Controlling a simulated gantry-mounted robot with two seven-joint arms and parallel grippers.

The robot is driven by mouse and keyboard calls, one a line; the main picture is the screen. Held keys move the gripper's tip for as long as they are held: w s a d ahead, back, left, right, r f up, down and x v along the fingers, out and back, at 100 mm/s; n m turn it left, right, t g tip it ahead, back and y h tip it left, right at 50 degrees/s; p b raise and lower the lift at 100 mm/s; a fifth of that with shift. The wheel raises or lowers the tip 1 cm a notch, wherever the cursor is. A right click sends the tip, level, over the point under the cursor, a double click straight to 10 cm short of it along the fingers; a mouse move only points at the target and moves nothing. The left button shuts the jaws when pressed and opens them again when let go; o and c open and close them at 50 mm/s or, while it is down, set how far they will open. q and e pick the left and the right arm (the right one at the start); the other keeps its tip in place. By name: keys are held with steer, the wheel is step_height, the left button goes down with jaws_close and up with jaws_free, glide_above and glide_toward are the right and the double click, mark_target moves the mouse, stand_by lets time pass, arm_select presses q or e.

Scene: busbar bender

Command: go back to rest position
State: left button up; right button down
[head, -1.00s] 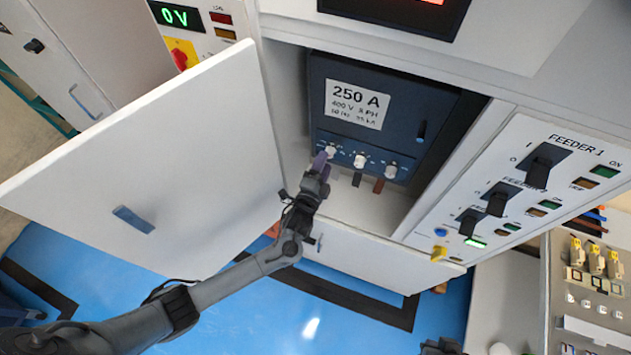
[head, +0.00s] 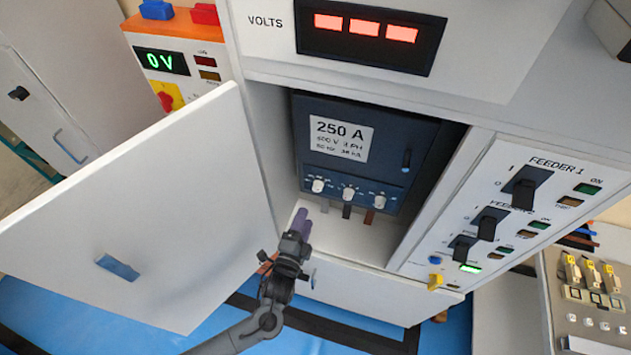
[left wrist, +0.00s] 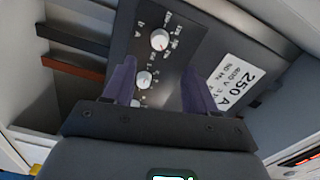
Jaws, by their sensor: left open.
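My left gripper (head: 302,222) is at the lower left of the open cabinet compartment, below the dark blue 250 A breaker (head: 352,150). Its purple fingers are apart and empty. In the left wrist view the two fingers (left wrist: 160,85) point at the breaker's face (left wrist: 185,45). A white knob (left wrist: 144,79) shows between them, and it looks apart from both fingers. In the head view the breaker's white knobs (head: 349,193) sit in a row along its lower edge, clear of the gripper. My right gripper is not in view.
The white cabinet door (head: 150,210) stands wide open on the left, close to my left arm. The feeder panel (head: 495,220) with black switches is on the right. A lower drawer front (head: 360,292) lies beneath the compartment. A red-lit volts display (head: 370,32) is above.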

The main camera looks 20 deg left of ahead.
arm_select(q)
steer(key=shift+s, duration=0.1)
steer(key=s+a+r+n+g+p, duration=0.1)
steer(key=s+r+n+g+p, duration=0.2)
steer(key=s, duration=0.5)
steer(key=s+a+r+n+g+p, duration=0.1)
steer(key=s+r+n+g+p, duration=0.2)
steer(key=s, duration=0.6)
steer(key=s+a+r+n+g+h+p, duration=0.1)
steer(key=s+r+n+g+p, duration=0.2)
steer(key=s+r+n+g, duration=0.2)
steer(key=s+n+g, duration=0.2)
steer(key=s+g, duration=0.1)
steer(key=shift+s+a, duration=0.25)
steer(key=shift+s, duration=0.1)
